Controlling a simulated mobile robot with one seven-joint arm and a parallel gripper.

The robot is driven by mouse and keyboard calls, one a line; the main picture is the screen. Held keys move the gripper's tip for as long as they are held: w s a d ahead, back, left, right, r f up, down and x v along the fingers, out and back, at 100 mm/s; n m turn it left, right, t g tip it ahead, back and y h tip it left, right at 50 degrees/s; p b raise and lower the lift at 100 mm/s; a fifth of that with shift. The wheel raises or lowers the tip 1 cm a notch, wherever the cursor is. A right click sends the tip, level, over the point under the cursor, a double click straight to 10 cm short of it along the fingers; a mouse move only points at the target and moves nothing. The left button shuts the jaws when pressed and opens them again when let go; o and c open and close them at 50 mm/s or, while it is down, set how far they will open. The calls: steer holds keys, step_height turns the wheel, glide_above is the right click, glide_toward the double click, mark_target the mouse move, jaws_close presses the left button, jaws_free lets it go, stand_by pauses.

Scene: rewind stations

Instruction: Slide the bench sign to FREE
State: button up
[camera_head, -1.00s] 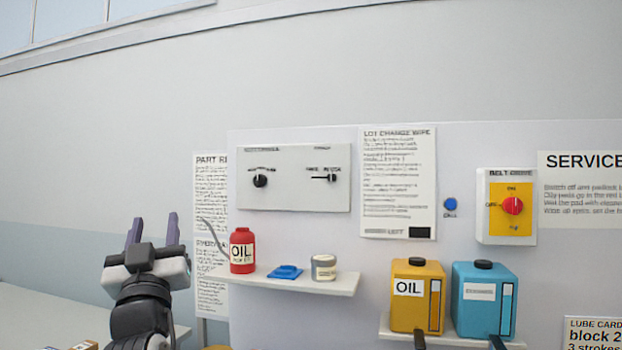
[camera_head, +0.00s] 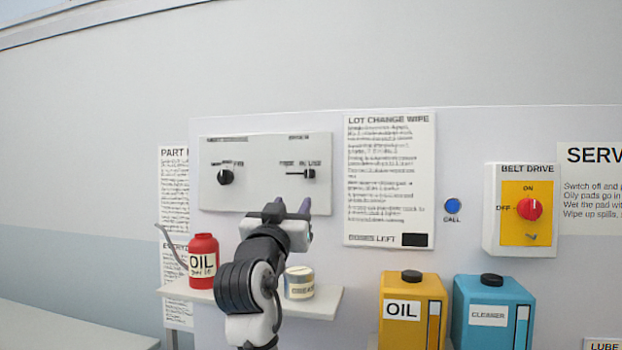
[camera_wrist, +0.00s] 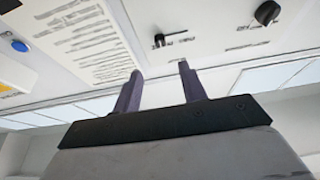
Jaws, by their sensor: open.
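The bench sign is a black slider knob (camera_head: 310,173) on a short slot at the right of a pale panel (camera_head: 265,200). Its labels look like FREE on the left and IN USE on the right, though they are blurred. The knob sits at the right end of the slot. It also shows in the wrist view (camera_wrist: 159,41), where the picture is turned over. My gripper (camera_head: 292,206) is open and empty, its two purple fingers just below the slider in the picture. The fingers also show in the wrist view (camera_wrist: 158,68), apart from the knob.
A round black knob (camera_head: 226,177) is on the same panel's left. A shelf (camera_head: 328,301) below holds a red oil bottle (camera_head: 203,262) and a grease tin (camera_head: 300,284). A blue call button (camera_head: 452,205) and a belt drive switch (camera_head: 529,209) are to the right.

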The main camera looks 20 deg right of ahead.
mark_target(308, 174)
steer(key=p+x, duration=0.2)
steer(key=x, duration=0.2)
steer(key=p+x, duration=0.2)
steer(key=x, duration=0.2)
steer(key=p+x, duration=0.2)
steer(key=x, duration=0.2)
steer(key=shift+d+r, duration=0.1)
steer(key=shift+r, duration=0.25)
steer(key=shift+w+d+p, duration=0.3)
steer(key=shift+w, duration=0.2)
jaws_close()
